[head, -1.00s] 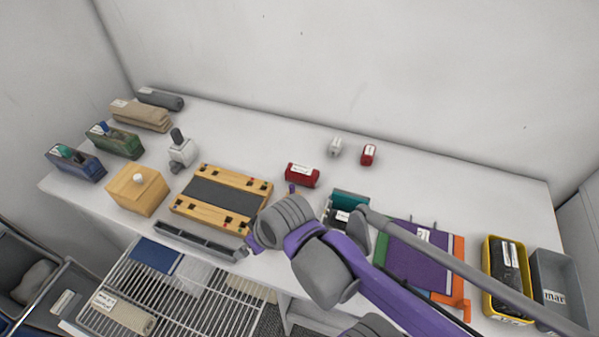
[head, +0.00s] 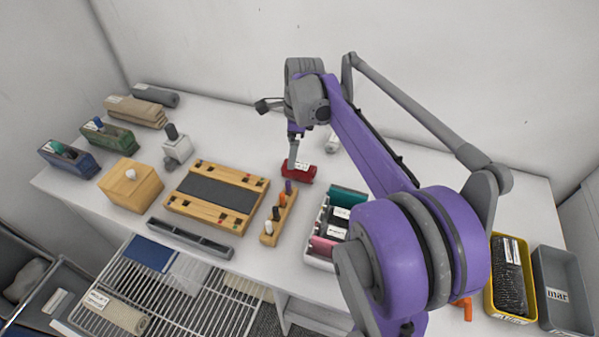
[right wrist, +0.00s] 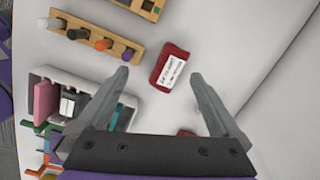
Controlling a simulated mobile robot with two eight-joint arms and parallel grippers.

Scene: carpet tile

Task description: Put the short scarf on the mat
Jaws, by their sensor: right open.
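A red rolled bundle with a white label (head: 297,171) lies on the white table. In the right wrist view the red bundle (right wrist: 172,64) lies between the lines of my fingers and beyond their tips. The label print is too small to read surely, so I cannot tell whether it is the short scarf. My right gripper (head: 294,163) is over it; the right wrist view shows the fingers (right wrist: 162,76) apart and empty. A wooden frame with a dark grey panel (head: 215,192) lies to the left; I cannot tell whether this is the mat. My left gripper is not in view.
A wooden peg holder (head: 279,215) and a white organizer (head: 318,262) stand in front of the bundle. A yellow bin (head: 493,298) and a grey bin (head: 566,262) stand at right. A wooden box (head: 130,187) stands at left. The back of the table has some free room.

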